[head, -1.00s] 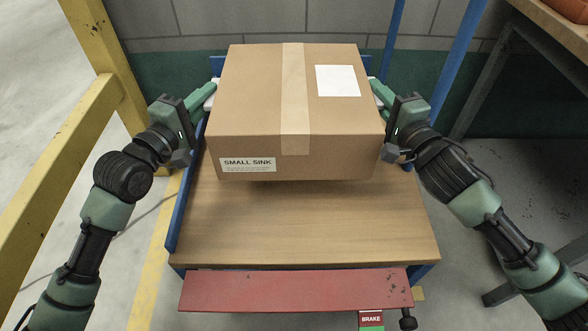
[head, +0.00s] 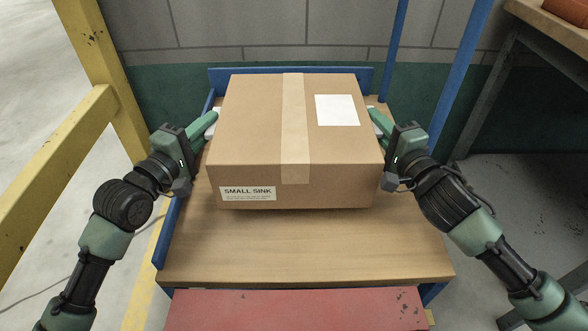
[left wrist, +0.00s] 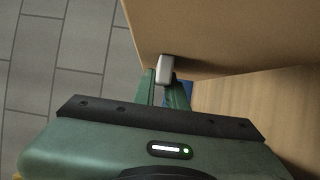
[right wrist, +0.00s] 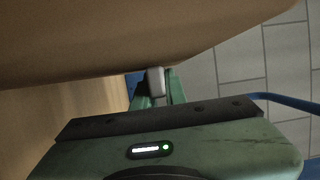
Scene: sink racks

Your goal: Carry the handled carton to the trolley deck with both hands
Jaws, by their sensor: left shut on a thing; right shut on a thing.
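The brown carton (head: 255,135) has a tape strip, a white label on top and a "SMALL SINK" label on its front. It is level over the wooden trolley deck (head: 300,250); I cannot tell for sure whether it touches the deck. My left gripper (head: 213,118) is shut on the white handle on the carton's left side, and the handle (left wrist: 166,70) shows in the left wrist view. My right gripper (head: 374,112) is shut on the opposite handle, which shows in the right wrist view (right wrist: 155,82).
The trolley has a blue back rail (head: 290,72) and a blue left edge (head: 168,235). A red panel (head: 295,310) is at its front. A yellow post and rail (head: 60,140) stand left, and a workbench (head: 550,35) stands right. Bare deck shows in front of the carton.

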